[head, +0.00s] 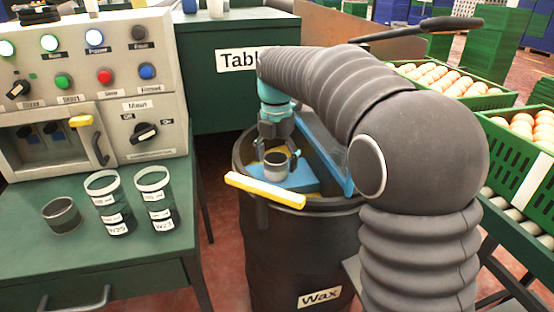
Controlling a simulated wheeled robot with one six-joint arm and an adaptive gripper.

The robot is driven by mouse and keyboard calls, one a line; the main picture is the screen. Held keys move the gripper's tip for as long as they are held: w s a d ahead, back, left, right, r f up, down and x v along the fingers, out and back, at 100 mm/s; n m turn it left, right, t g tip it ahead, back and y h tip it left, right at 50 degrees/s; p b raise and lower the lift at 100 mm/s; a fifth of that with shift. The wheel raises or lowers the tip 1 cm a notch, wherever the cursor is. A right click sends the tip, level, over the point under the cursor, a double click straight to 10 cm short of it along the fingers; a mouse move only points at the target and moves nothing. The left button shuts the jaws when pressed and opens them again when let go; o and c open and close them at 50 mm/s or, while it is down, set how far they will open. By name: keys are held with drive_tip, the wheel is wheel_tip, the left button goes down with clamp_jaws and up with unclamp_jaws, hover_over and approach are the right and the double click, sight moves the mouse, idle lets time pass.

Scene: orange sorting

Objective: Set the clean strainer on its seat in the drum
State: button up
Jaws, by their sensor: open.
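A small cup-shaped strainer (275,172) with a pale lower band and dark inside stands upright on a blue surface (298,181) in the mouth of the black drum (290,250) labelled "Wax". My gripper (276,153) points down over the drum with its fingers open on either side of the strainer. I cannot tell whether the fingers touch it, or whether it sits fully down in its seat. A second, darker strainer-like cup (61,216) stands on the green table at the left.
A yellow-handled bar (265,190) lies across the drum's front rim. A blue panel (325,150) rises at the drum's right. Two labelled jars (108,203) (155,198) stand on the green table (130,258), below a control panel (95,80). Green crates of oranges (445,80) stand at right.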

wheel_tip(320, 180, up, 12)
drive_tip(key=p, duration=0.2)
drive_tip(key=shift+c, duration=0.2)
idle(0.4)
